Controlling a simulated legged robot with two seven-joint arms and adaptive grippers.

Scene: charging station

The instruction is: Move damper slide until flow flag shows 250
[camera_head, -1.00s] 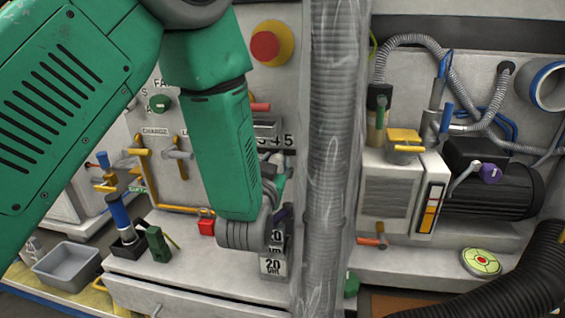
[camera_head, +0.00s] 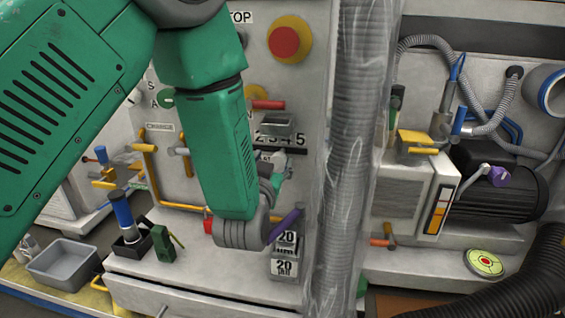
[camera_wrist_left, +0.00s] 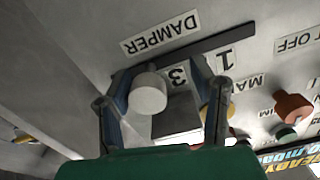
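In the left wrist view the DAMPER label (camera_wrist_left: 160,32) appears upside down beside a dark slot (camera_wrist_left: 195,52) with scale numbers 1 and 3. A pale round knob (camera_wrist_left: 148,92), apparently the damper slide's, sits between the fingers of my left gripper (camera_wrist_left: 165,95). The fingers are apart; the knob is close to one finger, with a gap towards the other. Contact is unclear. In the head view my left gripper (camera_head: 273,175) is at the panel, partly hidden behind my green forearm, below the scale numbers (camera_head: 282,139). I cannot identify a flow flag reading. My right gripper is not in view.
A red stop button (camera_head: 284,42) is above. A clear ribbed hose (camera_head: 352,150) runs down right of my arm. A purple-handled lever (camera_head: 287,224) and plates marked 20 (camera_head: 285,266) are close below. A grey tray (camera_head: 65,262) stands lower left.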

